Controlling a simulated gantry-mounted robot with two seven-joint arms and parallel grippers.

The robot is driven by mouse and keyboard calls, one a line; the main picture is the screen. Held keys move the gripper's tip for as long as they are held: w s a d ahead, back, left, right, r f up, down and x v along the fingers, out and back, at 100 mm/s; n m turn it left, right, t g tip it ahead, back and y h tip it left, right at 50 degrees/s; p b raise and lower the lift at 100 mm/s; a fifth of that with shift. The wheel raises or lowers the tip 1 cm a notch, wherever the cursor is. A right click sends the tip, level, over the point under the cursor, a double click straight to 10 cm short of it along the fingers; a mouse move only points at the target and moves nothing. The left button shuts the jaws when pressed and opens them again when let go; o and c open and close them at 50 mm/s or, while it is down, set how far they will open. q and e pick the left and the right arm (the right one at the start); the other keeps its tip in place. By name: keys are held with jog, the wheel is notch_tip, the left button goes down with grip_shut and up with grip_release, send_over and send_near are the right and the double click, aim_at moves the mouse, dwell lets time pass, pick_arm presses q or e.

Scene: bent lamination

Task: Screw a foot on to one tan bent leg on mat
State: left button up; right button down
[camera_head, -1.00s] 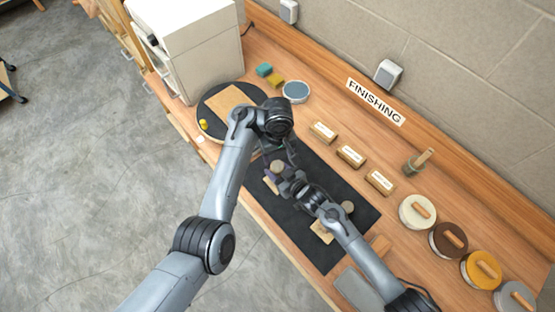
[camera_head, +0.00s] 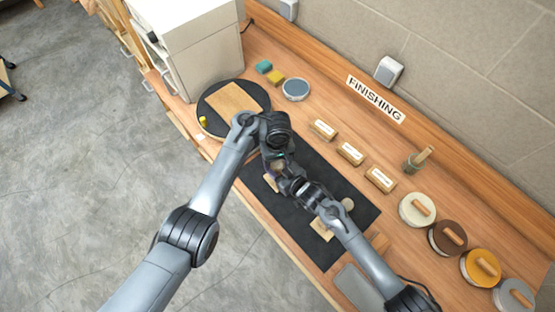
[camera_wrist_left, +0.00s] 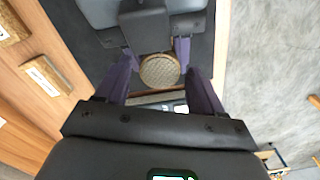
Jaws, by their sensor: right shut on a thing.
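A round tan foot (camera_wrist_left: 160,70) shows in the left wrist view between the fingertips of my right gripper (camera_wrist_left: 158,58), which appears shut on its sides. A thin tan edge, likely a bent leg (camera_wrist_left: 150,98), lies just beyond it. In the head view my right gripper (camera_head: 287,182) is low over the mat, beside a tan leg piece (camera_head: 270,183). My left gripper (camera_head: 272,160) is directly above this spot. In the left wrist view its purple fingers (camera_wrist_left: 163,88) are spread apart, with the foot between them in the picture; contact cannot be told.
The black mat (camera_head: 345,240) carries another tan leg piece (camera_head: 321,229) and a round foot (camera_head: 348,204). Several labelled blocks (camera_head: 351,154) and lidded tins (camera_head: 417,209) line the back. A round turntable (camera_head: 262,92) with a tan board stands at the left.

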pick_arm(q)
jog(key=c, duration=1)
jog(key=m, duration=0.3)
jog(key=o, duration=1.2)
jog(key=shift+c, duration=0.2)
jog(key=shift+r, duration=0.1)
jog(key=r, duration=0.3)
jog(key=shift+d+r, duration=0.2)
jog(key=shift+a+r, duration=0.15)
jog(key=shift+r, duration=0.3)
